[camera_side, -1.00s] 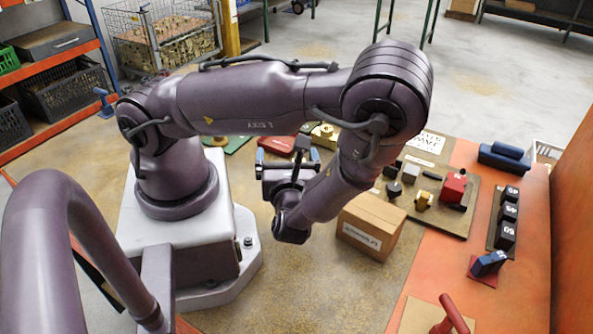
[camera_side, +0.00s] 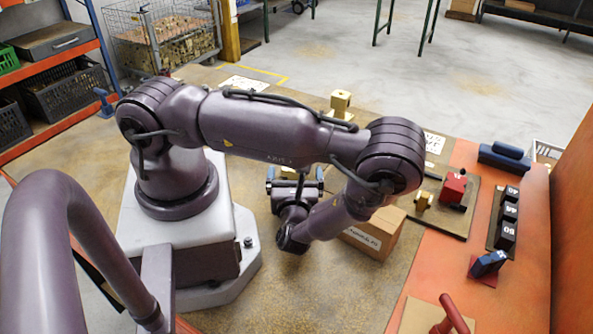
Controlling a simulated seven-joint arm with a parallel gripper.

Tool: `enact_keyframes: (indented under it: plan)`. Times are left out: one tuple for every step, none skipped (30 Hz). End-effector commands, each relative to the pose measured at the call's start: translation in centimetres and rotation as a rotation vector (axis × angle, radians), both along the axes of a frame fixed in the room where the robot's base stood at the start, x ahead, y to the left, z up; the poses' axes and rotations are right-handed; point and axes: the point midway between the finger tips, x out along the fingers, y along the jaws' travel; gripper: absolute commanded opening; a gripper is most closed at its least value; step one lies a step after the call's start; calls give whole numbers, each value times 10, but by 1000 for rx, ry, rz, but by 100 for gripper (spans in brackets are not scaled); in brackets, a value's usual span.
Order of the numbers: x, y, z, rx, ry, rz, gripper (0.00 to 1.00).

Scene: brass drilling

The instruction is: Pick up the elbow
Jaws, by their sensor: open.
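My gripper (camera_side: 295,178) hangs low over the work surface in the middle of the view, left of a cardboard box. Its two fingers are apart. A small bit of brass-coloured metal (camera_side: 288,172) shows at the gripper, partly hidden by it; I cannot tell whether it lies between the fingers or behind them. A brass block-like piece (camera_side: 340,103) stands upright on a base at the back of the work surface. Another small brass piece (camera_side: 424,200) sits on the board at the right. I cannot tell which of these is the elbow.
The cardboard box (camera_side: 374,235) stands close to the right of my gripper, partly behind my forearm. A red block (camera_side: 453,188) sits on the board (camera_side: 452,223). Dark numbered blocks (camera_side: 507,212) line the orange bench. The floor area in front is clear.

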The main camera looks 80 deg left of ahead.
Motion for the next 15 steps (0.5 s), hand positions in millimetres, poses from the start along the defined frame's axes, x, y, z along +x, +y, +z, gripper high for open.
enact_keyframes:
  plan:
    - [1, 9, 0, 3, 1, 4, 97]
    - [2, 14, 1, 3, 1, 5, 97]
    - [4, 20, 1, 3, 1, 3, 97]
    - [6, 24, 1, 3, 0, 4, 97]
    - [7, 27, 0, 2, 0, 3, 97]
    - [8, 32, 0, 2, -1, 3, 97]
    - [8, 34, 0, 2, 0, 2, 97]
    - [9, 36, 0, 1, 1, 1, 97]
    - [9, 37, 0, 1, 1, 2, 97]
    - [9, 38, 0, 1, 1, 1, 97]
    - [10, 38, 0, 1, 1, 1, 97]
    - [10, 38, 0, 1, 1, 1, 97]
    - [10, 38, 0, 1, 1, 1, 97]
    - [10, 38, 0, 1, 1, 1, 97]
    - [10, 38, 0, 1, 1, 1, 97]
